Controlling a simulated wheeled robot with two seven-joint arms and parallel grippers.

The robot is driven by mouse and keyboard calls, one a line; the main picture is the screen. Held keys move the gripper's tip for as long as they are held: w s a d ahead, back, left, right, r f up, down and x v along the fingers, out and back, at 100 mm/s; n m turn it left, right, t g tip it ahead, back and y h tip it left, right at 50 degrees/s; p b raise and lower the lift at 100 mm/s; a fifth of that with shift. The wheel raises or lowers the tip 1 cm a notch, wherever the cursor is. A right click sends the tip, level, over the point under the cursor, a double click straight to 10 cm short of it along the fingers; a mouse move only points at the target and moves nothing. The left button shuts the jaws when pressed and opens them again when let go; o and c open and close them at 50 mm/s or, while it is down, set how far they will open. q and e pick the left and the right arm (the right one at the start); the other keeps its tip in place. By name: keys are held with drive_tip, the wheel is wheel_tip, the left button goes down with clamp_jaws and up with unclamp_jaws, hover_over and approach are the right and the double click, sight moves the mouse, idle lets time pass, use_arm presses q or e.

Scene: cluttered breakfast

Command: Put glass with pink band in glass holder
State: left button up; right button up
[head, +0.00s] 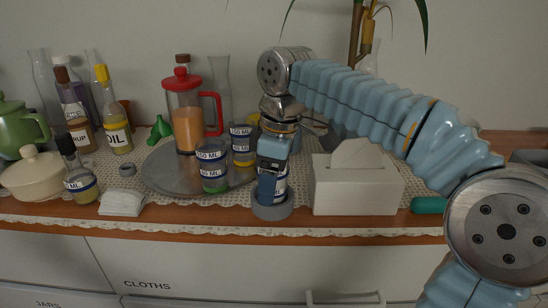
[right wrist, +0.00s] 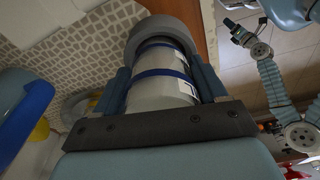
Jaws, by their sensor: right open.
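In the head view a glass (head: 281,184) with a white label and dark blue bands stands upright at the counter's front edge, its base inside the grey round glass holder (head: 272,210). I see no pink band on it. My right gripper (head: 270,183) points down with its fingers on either side of this glass, open. In the right wrist view the glass (right wrist: 162,88) lies between the two fingers, and the holder's ring (right wrist: 152,27) surrounds its far end. The left arm shows small in the right wrist view; its gripper (right wrist: 238,33) is too small to read.
Left of the holder, a round metal tray (head: 160,176) carries a red-lidded press (head: 186,115), a green-filled glass (head: 213,180) and a yellow-filled glass (head: 243,157). A white tissue box (head: 355,185) stands close on the right. Bottles (head: 115,135) crowd the left.

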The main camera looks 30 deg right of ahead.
wheel_tip(320, 180, up, 12)
drive_tip(key=s+p, duration=0.1)
drive_tip(key=p, duration=0.1)
drive_tip(key=shift+d, duration=0.45)
